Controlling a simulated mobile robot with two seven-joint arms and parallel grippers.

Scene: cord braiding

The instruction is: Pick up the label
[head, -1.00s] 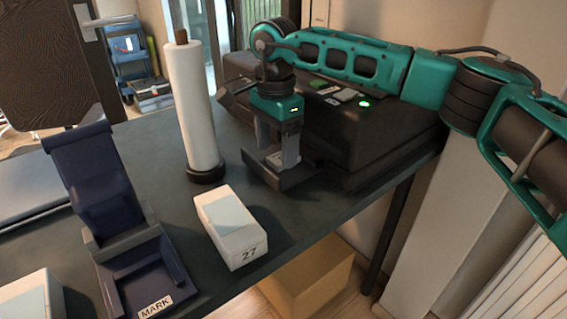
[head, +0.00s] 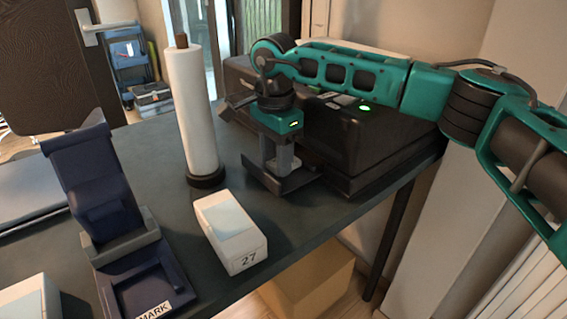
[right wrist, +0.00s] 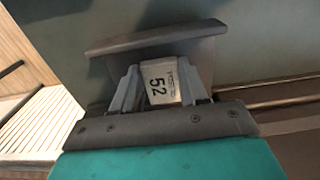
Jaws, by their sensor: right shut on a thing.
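A small white label (right wrist: 162,82) printed "52" shows in the right wrist view, between the two grey fingers of my right gripper (right wrist: 158,88). The fingers are shut on it from both sides. In the head view my right gripper (head: 284,163) points down at the dark tray (head: 296,184) at the front of the black printer (head: 365,135). The label cannot be made out in the head view. My left gripper is not in view.
A white box (head: 230,230) marked "27" stands near the table's front edge. A white roll (head: 193,110) stands upright behind it. A blue holder (head: 100,190) with a "MARK" plate stands left, beside another white box (head: 30,300). Bare dark tabletop (head: 150,150) lies between.

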